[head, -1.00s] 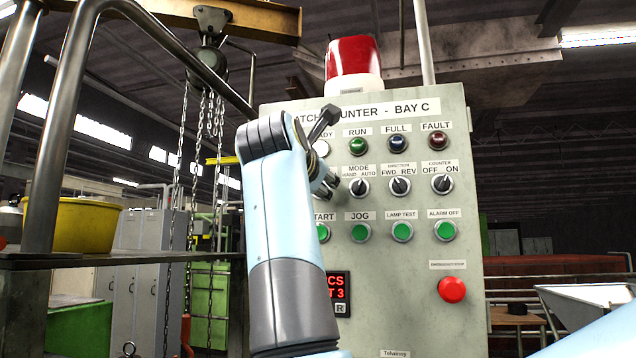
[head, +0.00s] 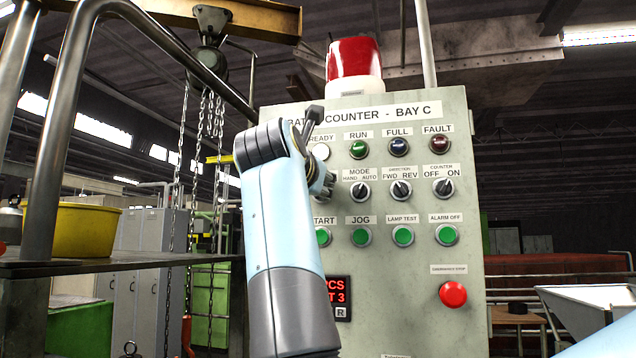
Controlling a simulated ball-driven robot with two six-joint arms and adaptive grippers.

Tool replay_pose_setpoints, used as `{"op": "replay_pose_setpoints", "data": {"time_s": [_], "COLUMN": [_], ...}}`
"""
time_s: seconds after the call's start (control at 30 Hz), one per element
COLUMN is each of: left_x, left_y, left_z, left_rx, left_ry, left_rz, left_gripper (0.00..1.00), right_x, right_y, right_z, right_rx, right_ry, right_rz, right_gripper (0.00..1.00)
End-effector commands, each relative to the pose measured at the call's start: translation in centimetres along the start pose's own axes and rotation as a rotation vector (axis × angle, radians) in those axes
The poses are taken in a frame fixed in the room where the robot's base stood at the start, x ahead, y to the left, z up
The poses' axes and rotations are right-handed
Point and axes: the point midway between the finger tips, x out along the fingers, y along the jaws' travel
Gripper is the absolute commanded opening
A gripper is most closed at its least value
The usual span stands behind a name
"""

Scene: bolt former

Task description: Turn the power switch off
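The grey control panel (head: 465,215), titled "BATCH COUNTER - BAY C" with part of the title covered, stands in the middle of the head view. No switch labelled power is visible; the left part of its switch row is hidden behind my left arm. My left gripper (head: 313,118) is at the panel's upper left, mostly hidden by its own wrist; a dark finger-like part points up beside the READY lamp (head: 321,151). I cannot tell whether it is open or touches anything. My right gripper is out of view; part of that arm shows at the lower right.
The mode (head: 359,190), direction (head: 400,189) and counter (head: 443,188) selectors sit right of my arm. Green buttons (head: 403,236) run below, with a red emergency stop (head: 453,294) at lower right. A rail (head: 62,110) and yellow bowl (head: 85,230) are at the left.

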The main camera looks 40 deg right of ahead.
Motion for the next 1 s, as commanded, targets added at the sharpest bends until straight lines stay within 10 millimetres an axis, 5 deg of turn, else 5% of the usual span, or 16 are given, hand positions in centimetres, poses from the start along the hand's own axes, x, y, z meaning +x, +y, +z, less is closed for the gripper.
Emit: {"op": "replay_pose_setpoints", "data": {"time_s": [0.6, 1.0], "left_x": [-4.1, -5.7], "left_y": [-0.2, -0.3], "left_z": [-0.3, -0.5], "left_rx": [-0.001, -0.001], "left_ry": [-0.002, -0.002], "left_rz": [0.002, 0.002], "left_gripper": [0.4, 0.4], "right_x": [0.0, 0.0], "right_y": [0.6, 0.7], "right_z": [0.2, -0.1], "right_rx": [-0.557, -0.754], "right_ry": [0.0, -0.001], "right_rz": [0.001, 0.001], "right_gripper": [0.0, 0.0]}}
